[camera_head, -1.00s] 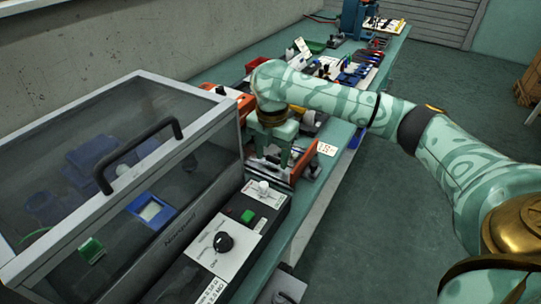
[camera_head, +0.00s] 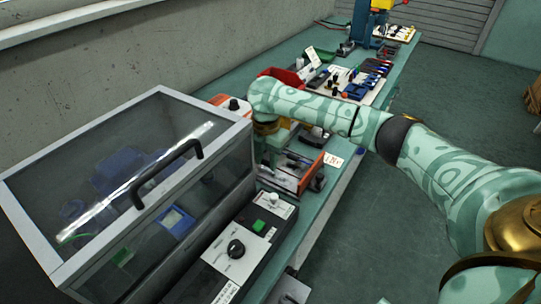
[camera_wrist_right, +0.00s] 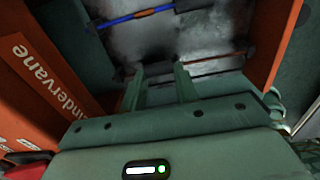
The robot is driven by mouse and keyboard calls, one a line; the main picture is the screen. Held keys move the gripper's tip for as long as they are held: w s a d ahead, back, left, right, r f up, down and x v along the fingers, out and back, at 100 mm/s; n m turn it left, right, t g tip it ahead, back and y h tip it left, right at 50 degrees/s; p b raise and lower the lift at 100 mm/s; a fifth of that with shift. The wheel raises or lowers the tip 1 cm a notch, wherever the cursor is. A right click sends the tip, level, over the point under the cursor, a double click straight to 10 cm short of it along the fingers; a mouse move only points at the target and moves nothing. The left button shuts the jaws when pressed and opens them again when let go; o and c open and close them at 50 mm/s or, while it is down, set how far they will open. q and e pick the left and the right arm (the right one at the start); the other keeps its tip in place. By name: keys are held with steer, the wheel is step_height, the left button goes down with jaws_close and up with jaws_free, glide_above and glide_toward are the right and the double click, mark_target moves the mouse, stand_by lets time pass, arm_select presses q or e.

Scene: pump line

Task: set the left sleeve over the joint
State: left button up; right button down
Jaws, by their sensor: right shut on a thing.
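An orange-sided fixture (camera_head: 312,172) stands on the bench beyond the hooded machine. My right gripper (camera_head: 270,158) reaches down into it, mostly hidden by its own wrist. In the right wrist view its two fingers (camera_wrist_right: 158,70) are close together around a small dark piece, which looks like the left sleeve (camera_wrist_right: 158,67). That piece lies in line with a thin red-and-black wire (camera_wrist_right: 215,57). A second wire with a blue section (camera_wrist_right: 140,17) runs across the top, apart from the fingers. The joint itself is too dark to make out. My left gripper is not in view.
A hooded machine with a clear cover (camera_head: 110,160) stands close on the left. A control box with a green button (camera_head: 259,225) and black knob (camera_head: 236,249) is nearer. A red bin (camera_head: 284,75) and several tools lie behind. Open floor is on the right.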

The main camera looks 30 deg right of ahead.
mark_target(266, 164)
steer(key=c, duration=1)
jaws_free()
steer(key=shift+w+a, duration=0.1)
steer(key=shift+c, duration=0.2)
arm_select(q)
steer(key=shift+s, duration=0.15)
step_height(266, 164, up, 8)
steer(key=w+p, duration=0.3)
steer(key=p, duration=0.5)
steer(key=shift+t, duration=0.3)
arm_select(e)
step_height(266, 164, up, 16)
steer(key=shift+r, duration=0.15)
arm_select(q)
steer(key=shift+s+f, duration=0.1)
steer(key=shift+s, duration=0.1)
